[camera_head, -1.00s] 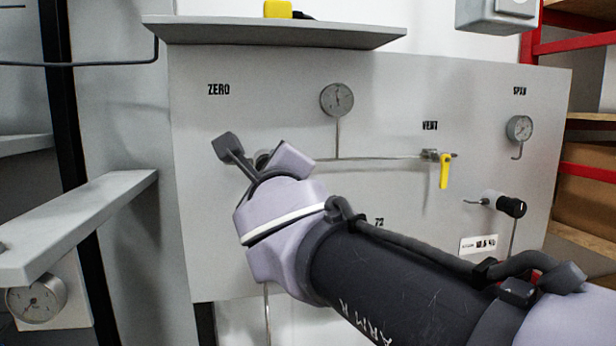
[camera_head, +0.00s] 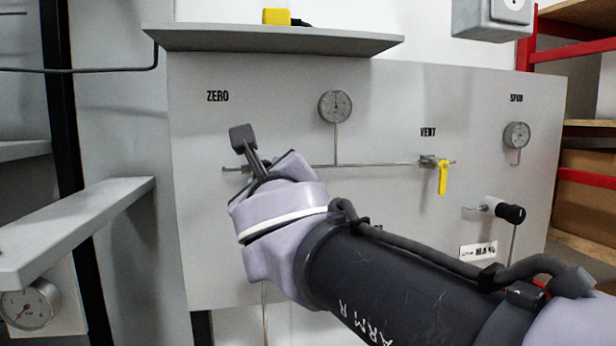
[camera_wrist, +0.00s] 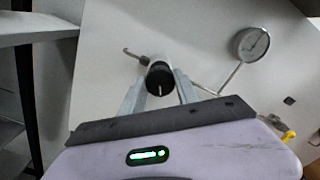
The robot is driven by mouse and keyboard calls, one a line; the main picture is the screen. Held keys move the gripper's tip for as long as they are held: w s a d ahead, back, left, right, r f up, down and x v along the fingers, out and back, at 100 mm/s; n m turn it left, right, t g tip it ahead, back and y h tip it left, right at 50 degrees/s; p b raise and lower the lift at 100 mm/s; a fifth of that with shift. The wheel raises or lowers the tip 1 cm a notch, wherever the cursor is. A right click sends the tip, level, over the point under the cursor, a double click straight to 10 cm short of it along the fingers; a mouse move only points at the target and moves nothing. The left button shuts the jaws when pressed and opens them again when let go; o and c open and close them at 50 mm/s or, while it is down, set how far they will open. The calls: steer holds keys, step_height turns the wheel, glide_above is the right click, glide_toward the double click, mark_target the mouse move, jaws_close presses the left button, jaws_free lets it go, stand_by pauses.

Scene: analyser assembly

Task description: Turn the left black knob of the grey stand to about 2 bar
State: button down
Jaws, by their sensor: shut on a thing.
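The grey stand (camera_head: 380,240) is an upright panel marked ZERO, VENT and SPAN. Its left black knob shows in the wrist view (camera_wrist: 159,80), with a white line on its face. My gripper (camera_wrist: 158,92) is shut on this knob, one finger on each side. In the head view my wrist hides the knob. The round gauge (camera_head: 335,106) stands up and right of the knob and also shows in the wrist view (camera_wrist: 251,44); its reading is too small to tell. The right black knob (camera_head: 510,211) is on the right of the panel.
A yellow valve handle (camera_head: 443,178) hangs below VENT. A second gauge (camera_head: 516,135) is under SPAN. A grey shelf (camera_head: 270,38) juts out above the panel, and another ledge (camera_head: 75,228) juts out at the left. Thin pipes run along the panel.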

steer(key=c, duration=0.9)
jaws_free()
steer(key=p+v, duration=0.4)
steer(key=v, duration=1.3)
steer(key=shift+s, duration=0.25)
steer(key=shift+d, duration=0.1)
